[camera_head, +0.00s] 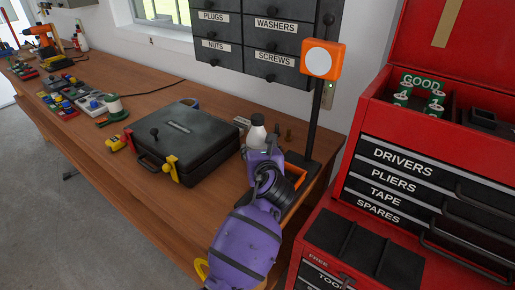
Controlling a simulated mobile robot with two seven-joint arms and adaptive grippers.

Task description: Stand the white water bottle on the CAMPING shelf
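The white water bottle (257,130), with a dark cap, is upright over the right part of the wooden workbench. Its lower part is hidden behind my purple gripper (262,152). My other gripper is out of view. No shelf labelled CAMPING is visible.
A black case (185,140) with yellow latches lies left of the bottle. An orange tray (296,173) and a dark post (320,110) stand close right. Labelled drawers (250,35) hang behind; a red tool chest (425,165) fills the right. Tools line the bench's far left.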

